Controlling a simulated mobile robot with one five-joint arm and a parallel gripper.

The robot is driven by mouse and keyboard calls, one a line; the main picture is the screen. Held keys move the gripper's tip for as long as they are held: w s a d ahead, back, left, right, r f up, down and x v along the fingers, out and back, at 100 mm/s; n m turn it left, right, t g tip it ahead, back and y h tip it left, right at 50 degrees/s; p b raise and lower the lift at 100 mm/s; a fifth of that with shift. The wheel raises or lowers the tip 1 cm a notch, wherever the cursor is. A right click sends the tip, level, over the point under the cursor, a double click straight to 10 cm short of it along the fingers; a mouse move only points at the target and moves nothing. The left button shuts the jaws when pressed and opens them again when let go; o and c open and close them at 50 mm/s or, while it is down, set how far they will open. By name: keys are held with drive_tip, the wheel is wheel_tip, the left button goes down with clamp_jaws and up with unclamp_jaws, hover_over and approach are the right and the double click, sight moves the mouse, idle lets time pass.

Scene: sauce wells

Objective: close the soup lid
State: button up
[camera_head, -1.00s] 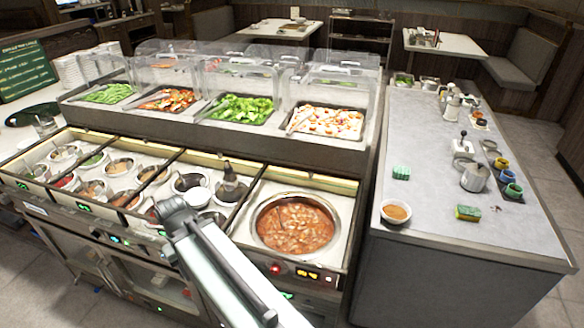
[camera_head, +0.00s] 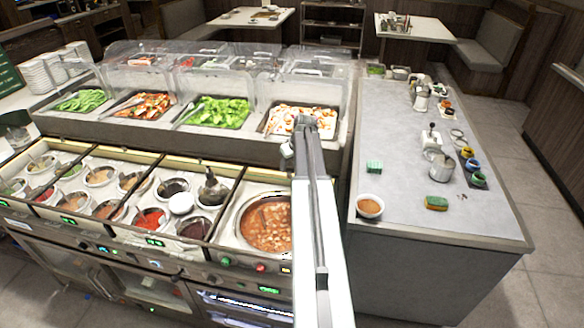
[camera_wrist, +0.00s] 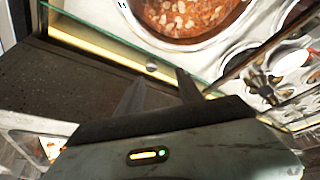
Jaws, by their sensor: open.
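The soup (camera_head: 265,225) shows brown-orange in a round open well at the right end of the front counter, partly hidden by my arm. It also shows at the top of the wrist view (camera_wrist: 190,15), uncovered. I cannot make out a separate soup lid for sure. A glass-edged panel strip (camera_wrist: 95,32) and a small round knob (camera_wrist: 151,66) lie beside the well in the wrist view; whether they belong to the lid I cannot tell. My gripper (camera_wrist: 160,78) is open and empty, its fingers near the knob. I cannot tell if they touch it.
Sauce wells (camera_head: 150,218) with ladles stand left of the soup. Clear-covered salad trays (camera_head: 220,112) rise behind. A grey side counter (camera_head: 400,120) on the right holds a bowl (camera_head: 370,206), a sponge (camera_head: 437,203) and cups. Floor is free at far right.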

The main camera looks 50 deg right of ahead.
sight(289, 173)
drive_tip(key=b+x, duration=0.2)
drive_tip(key=d+b+x, duration=0.1)
drive_tip(key=b+x, duration=0.4)
drive_tip(key=shift+s+d+f, duration=0.15)
drive_tip(key=shift+d+f, duration=0.2)
drive_tip(key=shift+f, duration=0.05)
drive_tip(key=shift+r, duration=0.15)
clamp_jaws()
drive_tip(key=shift+a, duration=0.1)
idle(0.8)
